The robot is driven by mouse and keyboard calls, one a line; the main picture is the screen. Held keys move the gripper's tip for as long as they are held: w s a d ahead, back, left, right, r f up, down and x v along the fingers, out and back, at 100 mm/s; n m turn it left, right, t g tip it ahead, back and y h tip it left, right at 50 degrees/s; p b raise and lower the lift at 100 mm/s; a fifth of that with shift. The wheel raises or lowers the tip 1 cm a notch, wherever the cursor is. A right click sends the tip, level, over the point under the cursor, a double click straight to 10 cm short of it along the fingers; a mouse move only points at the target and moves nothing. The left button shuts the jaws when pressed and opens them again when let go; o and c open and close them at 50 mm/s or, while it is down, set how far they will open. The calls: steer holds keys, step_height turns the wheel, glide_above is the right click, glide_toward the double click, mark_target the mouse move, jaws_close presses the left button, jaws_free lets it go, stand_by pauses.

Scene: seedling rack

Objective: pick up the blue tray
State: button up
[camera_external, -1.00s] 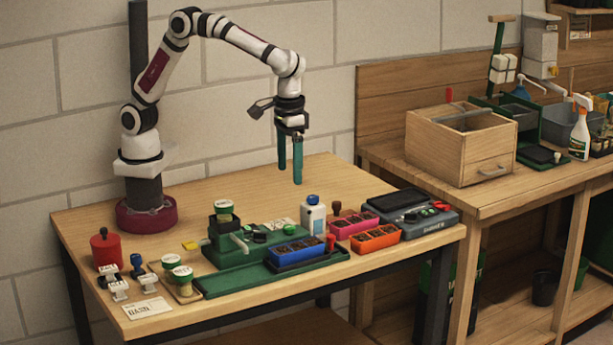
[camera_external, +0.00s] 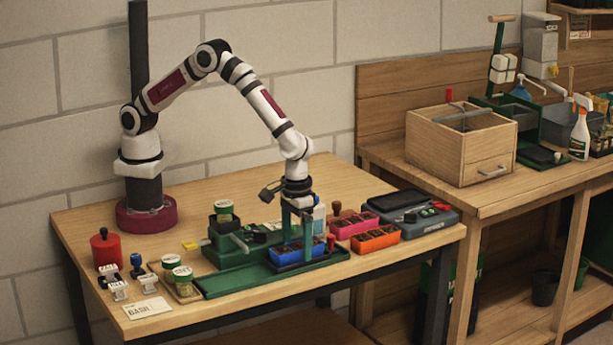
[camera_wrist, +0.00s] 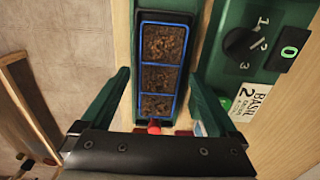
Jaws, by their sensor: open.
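The blue tray (camera_external: 289,257) has three cells of dark soil and sits in a black holder on the green station at the table's front. In the wrist view the tray (camera_wrist: 160,63) lies lengthwise between my two green fingers. My gripper (camera_external: 297,245) points down over the tray, open, with one finger on each side. It also shows in the wrist view (camera_wrist: 160,76), with a gap on both sides of the tray. I cannot tell exactly how low the fingertips reach against the tray's rim.
A pink tray (camera_external: 343,231) and an orange tray (camera_external: 376,242) stand close on the right. A white bottle (camera_external: 320,216) is just behind my gripper, and a red knob (camera_external: 331,243) is beside the blue tray. The green station's dial (camera_wrist: 240,45) is close by.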

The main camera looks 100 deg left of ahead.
jaws_close()
stand_by(0.4)
steer(key=shift+r, duration=0.1)
